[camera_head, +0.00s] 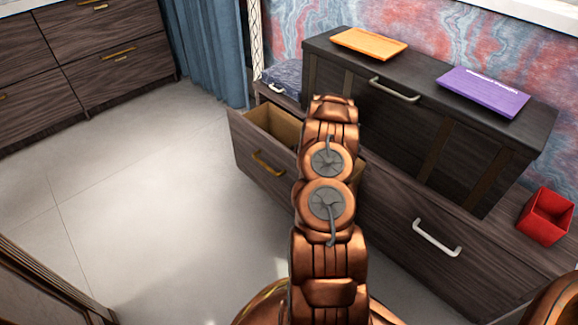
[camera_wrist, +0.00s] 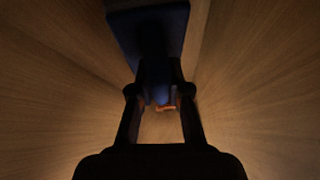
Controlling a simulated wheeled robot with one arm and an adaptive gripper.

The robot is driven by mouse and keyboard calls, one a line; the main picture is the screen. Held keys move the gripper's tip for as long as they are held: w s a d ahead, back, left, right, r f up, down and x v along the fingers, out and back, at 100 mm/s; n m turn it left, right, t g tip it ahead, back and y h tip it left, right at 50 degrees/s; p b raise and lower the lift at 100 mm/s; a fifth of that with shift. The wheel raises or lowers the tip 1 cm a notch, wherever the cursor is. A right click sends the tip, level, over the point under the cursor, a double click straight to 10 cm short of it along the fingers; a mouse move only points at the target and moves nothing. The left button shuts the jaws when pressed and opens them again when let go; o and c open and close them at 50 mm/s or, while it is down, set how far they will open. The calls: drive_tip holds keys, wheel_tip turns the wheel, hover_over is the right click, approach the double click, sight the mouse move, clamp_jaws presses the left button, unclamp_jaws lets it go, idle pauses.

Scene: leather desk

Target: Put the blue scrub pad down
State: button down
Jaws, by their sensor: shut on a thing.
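The blue scrub pad (camera_wrist: 122,32) is a dark blue slab at the top of the wrist view, dim in shadow. My gripper (camera_wrist: 156,88) is shut on it, with the fingers meeting at its near part. Wooden walls on both sides show that the gripper and pad are inside the open drawer (camera_head: 271,123). In the head view my copper-coloured arm hides the gripper and the pad. I cannot tell whether the pad touches the drawer floor.
A dark cabinet (camera_head: 398,134) stands behind the drawer, with an orange board (camera_head: 369,43) and a purple board (camera_head: 483,92) on top. A red open box (camera_head: 545,216) stands at the right. A small orange thing (camera_wrist: 165,107) shows between my fingers. The left floor is clear.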

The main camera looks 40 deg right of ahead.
drive_tip(key=shift+f+b, duration=0.4)
drive_tip(key=shift+b, duration=0.15)
drive_tip(key=c, duration=1.1)
unclamp_jaws()
drive_tip(key=shift+c, duration=0.2)
drive_tip(key=shift+r+p, duration=0.35)
drive_tip(key=shift+p, duration=0.85)
drive_tip(key=shift+v, duration=1.2)
drive_tip(key=shift+p+v, duration=0.85)
drive_tip(key=shift+v, duration=1.75)
drive_tip(key=shift+s+a, duration=0.2)
drive_tip(key=shift+a, duration=0.05)
